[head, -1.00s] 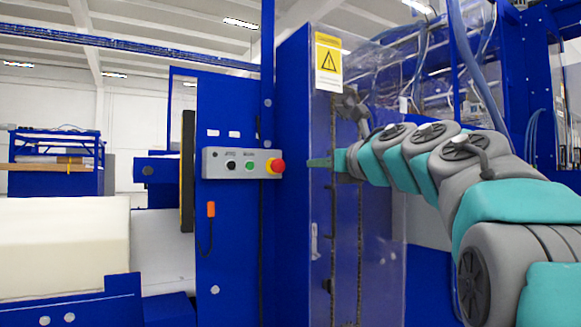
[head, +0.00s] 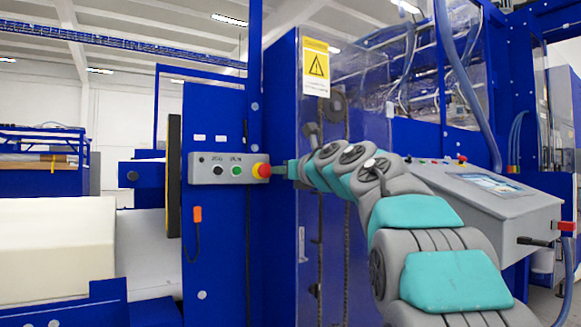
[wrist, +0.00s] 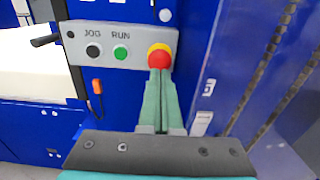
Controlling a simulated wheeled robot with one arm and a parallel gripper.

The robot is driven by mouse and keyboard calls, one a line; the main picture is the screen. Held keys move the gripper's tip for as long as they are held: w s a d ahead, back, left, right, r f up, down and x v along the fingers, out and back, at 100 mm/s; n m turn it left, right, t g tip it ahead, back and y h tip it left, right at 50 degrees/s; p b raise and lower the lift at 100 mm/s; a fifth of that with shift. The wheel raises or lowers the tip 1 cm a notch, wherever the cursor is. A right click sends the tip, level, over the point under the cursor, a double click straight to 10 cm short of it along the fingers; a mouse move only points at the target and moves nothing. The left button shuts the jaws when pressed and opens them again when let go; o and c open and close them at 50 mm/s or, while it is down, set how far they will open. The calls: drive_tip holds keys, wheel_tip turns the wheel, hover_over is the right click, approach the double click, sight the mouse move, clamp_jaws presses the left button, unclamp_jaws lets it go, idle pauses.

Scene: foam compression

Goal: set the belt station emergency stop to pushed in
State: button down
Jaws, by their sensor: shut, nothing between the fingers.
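The emergency stop (head: 262,170) is a red mushroom button on a yellow collar at the right end of a grey control box on a blue post. It also shows in the wrist view (wrist: 159,54), straight ahead of my fingers. My gripper (head: 274,171) is shut and empty, with its green fingertips at the button's right side in the head view. In the wrist view my gripper (wrist: 159,72) overlaps the button's lower edge. The tips look to be at or very near the button; I cannot tell whether they touch or how far in it sits.
The grey control box (head: 216,178) also carries a black and a green button. A clear guard panel with a yellow warning sign (head: 316,67) stands right of the post. A grey console (head: 500,195) is at the right, and a cream foam block (head: 55,245) lies at the left.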

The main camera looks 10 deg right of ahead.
sight(266, 169)
drive_tip(key=x, duration=0.3)
drive_tip(key=shift+r+p, duration=0.1)
drive_tip(key=shift+p, duration=0.2)
drive_tip(key=shift+w+a, duration=0.1)
drive_tip(key=shift+w, duration=0.2)
drive_tip(key=shift+w, duration=0.35)
drive_tip(key=shift+w+a+r, duration=0.1)
drive_tip(key=shift+w+a, duration=0.1)
drive_tip(key=shift+w, duration=0.05)
drive_tip(key=shift+r, duration=0.15)
drive_tip(key=shift+s, duration=0.45)
drive_tip(key=b+v, duration=0.3)
drive_tip(key=v, duration=1)
drive_tip(key=shift+d+f, duration=0.15)
drive_tip(key=shift+f, duration=0.1)
